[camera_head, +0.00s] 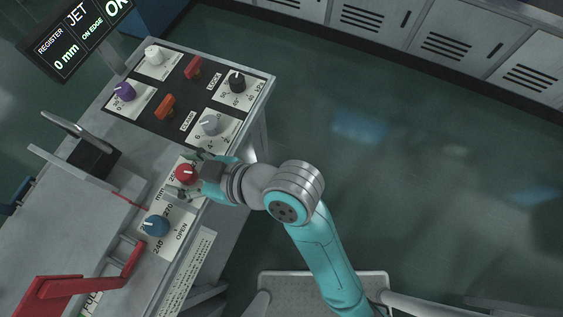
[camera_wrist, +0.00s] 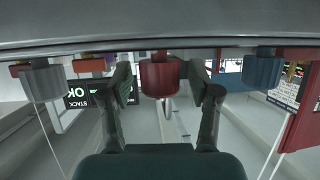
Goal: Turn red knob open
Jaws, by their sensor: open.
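The red knob (camera_head: 185,173) sits on a white dial plate on the machine panel. My gripper (camera_head: 188,175) is at the knob, coming from the right, with one finger on each side of it. In the wrist view the red knob (camera_wrist: 160,78) hangs between the two spread fingertips of my gripper (camera_wrist: 161,84), and the picture is upside down. The fingers are open, with a visible gap on each side of the knob. The plate's markings near the knob are partly hidden by my gripper.
A blue knob (camera_head: 155,224) is just below the red one, and a grey knob (camera_head: 210,125) is above it. Black (camera_head: 237,82), purple (camera_head: 124,91) and white (camera_head: 154,55) knobs stand farther up. A red lever (camera_head: 70,292) is at lower left. The floor to the right is clear.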

